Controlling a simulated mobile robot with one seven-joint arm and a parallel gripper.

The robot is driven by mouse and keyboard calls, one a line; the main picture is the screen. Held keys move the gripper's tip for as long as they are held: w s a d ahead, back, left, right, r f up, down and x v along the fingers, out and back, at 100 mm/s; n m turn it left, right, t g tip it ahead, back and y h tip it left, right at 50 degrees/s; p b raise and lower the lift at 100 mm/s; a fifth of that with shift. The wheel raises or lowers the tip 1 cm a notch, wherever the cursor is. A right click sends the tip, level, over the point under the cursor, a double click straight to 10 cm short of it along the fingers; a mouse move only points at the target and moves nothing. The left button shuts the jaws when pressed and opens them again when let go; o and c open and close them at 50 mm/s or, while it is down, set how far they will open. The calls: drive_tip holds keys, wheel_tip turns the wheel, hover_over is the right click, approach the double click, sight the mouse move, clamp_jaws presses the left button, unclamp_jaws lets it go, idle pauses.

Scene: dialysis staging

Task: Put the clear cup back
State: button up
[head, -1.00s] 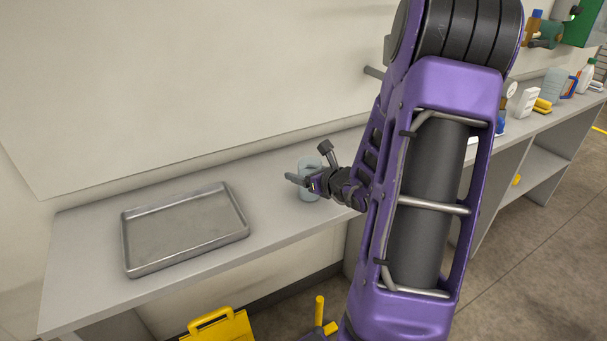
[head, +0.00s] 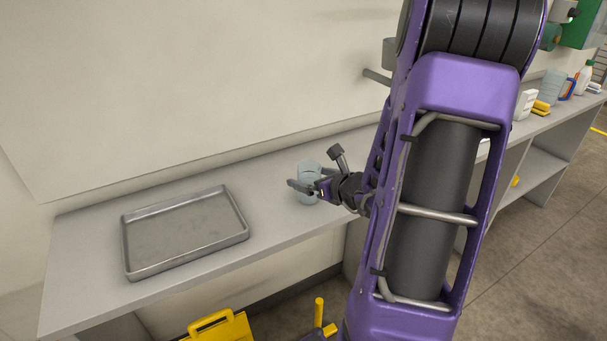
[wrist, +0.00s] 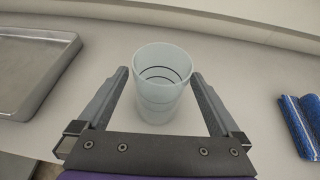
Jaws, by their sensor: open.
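The clear cup (head: 308,172) stands upright on the grey counter in the head view. In the wrist view the cup (wrist: 162,82) is in the middle, between the two fingers. My gripper (head: 302,187) is open around the cup's near part, level with the counter, one finger on each side. In the wrist view a gap shows between each finger of my gripper (wrist: 161,80) and the cup wall. The head view partly hides the cup behind a finger.
A metal tray (head: 127,249) lies on the counter (head: 75,285) to the left. A blue striped item (wrist: 302,125) lies right of the cup. The wall (head: 200,90) rises behind. Bottles and boxes stand farther right. A yellow object (head: 222,328) is below the counter.

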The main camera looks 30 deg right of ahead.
drive_tip(key=p+v, duration=0.1)
drive_tip(key=v, duration=0.7)
drive_tip(key=shift+r, duration=0.1)
